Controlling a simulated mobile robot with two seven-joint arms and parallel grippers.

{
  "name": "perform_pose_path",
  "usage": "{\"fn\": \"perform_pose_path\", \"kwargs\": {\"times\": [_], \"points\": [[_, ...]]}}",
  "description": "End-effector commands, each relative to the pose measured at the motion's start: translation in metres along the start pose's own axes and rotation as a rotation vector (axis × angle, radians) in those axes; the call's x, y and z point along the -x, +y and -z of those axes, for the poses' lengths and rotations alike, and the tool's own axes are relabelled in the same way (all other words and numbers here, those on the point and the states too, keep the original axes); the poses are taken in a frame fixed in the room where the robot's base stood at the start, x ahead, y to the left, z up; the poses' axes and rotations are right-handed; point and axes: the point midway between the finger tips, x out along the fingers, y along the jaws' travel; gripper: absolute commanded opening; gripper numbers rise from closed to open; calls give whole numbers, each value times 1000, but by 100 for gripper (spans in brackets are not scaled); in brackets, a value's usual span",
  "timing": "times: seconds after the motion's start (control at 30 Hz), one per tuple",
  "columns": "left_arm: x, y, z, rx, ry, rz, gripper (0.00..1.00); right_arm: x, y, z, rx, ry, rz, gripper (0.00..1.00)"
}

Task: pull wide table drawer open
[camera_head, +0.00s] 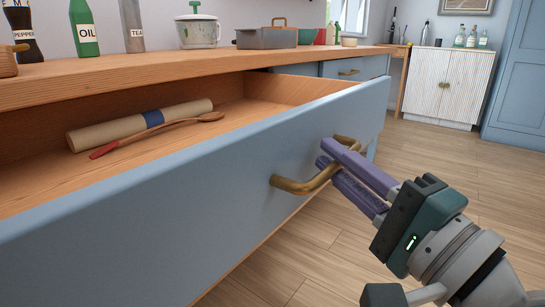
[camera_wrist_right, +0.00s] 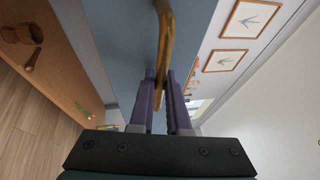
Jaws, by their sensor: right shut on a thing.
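The wide table drawer (camera_head: 200,190) has a blue front and stands open, with its wooden inside showing. A brass bar handle (camera_head: 300,186) is fixed on the front. My right gripper (camera_head: 328,157) has purple fingers closed around the handle near its far end. In the right wrist view the handle (camera_wrist_right: 164,45) runs between the two fingers (camera_wrist_right: 162,82). A brown roll with a blue band (camera_head: 140,125) and a wooden spoon with a red handle end (camera_head: 160,132) lie inside the drawer. My left gripper is not in view.
The wooden tabletop (camera_head: 200,62) above holds an oil bottle (camera_head: 84,28), a tea bottle (camera_head: 133,25), a white pot (camera_head: 197,30) and a grey pan (camera_head: 267,37). Another blue drawer (camera_head: 340,68) is shut beyond. The wooden floor (camera_head: 440,150) at right is clear up to a white cabinet (camera_head: 446,85).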

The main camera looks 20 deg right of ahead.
Motion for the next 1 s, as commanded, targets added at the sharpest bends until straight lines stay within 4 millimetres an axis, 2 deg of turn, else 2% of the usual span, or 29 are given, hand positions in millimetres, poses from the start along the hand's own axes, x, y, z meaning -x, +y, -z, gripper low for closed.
{"fn": "perform_pose_path", "kwargs": {"times": [0.23, 0.27, 0.33, 0.67, 0.77, 1.0], "points": [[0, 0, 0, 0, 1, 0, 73, 0, -1, 0, 0, 1, 2, 0], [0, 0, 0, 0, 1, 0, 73, 0, -1, 0, 0, 1, 2, 18], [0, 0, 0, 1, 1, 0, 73, 0, 0, 0, 0, 1, 2, 26], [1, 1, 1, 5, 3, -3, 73, 4, 0, 0, 0, 0, -1, 27], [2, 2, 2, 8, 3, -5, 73, 17, 1, 0, 1, -1, -4, 27], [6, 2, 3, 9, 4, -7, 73, 67, 1, 0, 1, -1, -7, 27]]}}
